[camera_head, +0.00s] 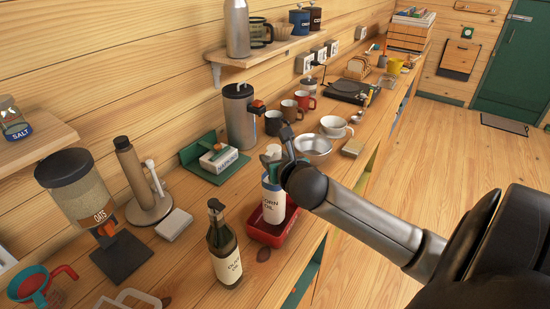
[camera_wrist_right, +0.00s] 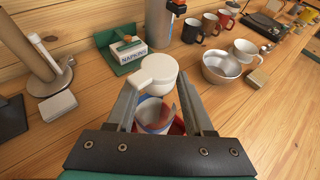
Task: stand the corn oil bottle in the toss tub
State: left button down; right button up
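The corn oil bottle (camera_head: 273,202), white with a blue band, stands upright in the red toss tub (camera_head: 256,235). Its lower part is hidden by the tub wall. In the right wrist view its pale cap (camera_wrist_right: 157,74) and blue-banded body (camera_wrist_right: 153,113) show between the fingers, with some red tub visible beyond. My right gripper (camera_head: 279,157) is at the top of the bottle, its fingers on either side. A gap shows between the bottle and the right-hand finger, so it looks open. My left gripper is not in view.
A dark olive oil bottle (camera_head: 224,249) stands close left of the tub. A napkin holder (camera_head: 216,158) is behind, and a metal bowl (camera_head: 313,147) and mugs stand farther back. The counter's front edge runs close to the right of the tub.

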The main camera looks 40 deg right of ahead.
jog(key=o, duration=0.3)
jog(key=shift+s, duration=0.1)
jog(key=p+v, duration=0.1)
jog(key=v, duration=1.1)
jog(key=shift+a, duration=0.1)
dwell(0.5)
